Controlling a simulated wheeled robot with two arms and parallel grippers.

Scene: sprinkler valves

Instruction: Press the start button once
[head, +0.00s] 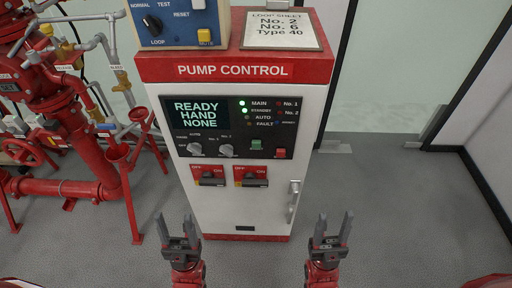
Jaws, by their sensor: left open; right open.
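The pump control cabinet (264,214) stands upright in the middle, white with a red top band. Its dark panel has a screen (202,113) reading "READY HAND NONE". A green button (256,145), probably the start button, sits at the panel's lower right; its label is too small to read. A red button (280,153) is to its right. My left gripper (175,228) is open and empty, low in front of the cabinet's left side. My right gripper (332,228) is open and empty, low by its right side. Both are apart from the buttons.
Two grey knobs (195,149) sit left of the green button. Two red-and-black switches (208,177) are below, and a door handle (293,200) is at right. A blue box (178,22) and a sheet (283,30) are on top. Red pipework (75,188) stands left; floor at right is clear.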

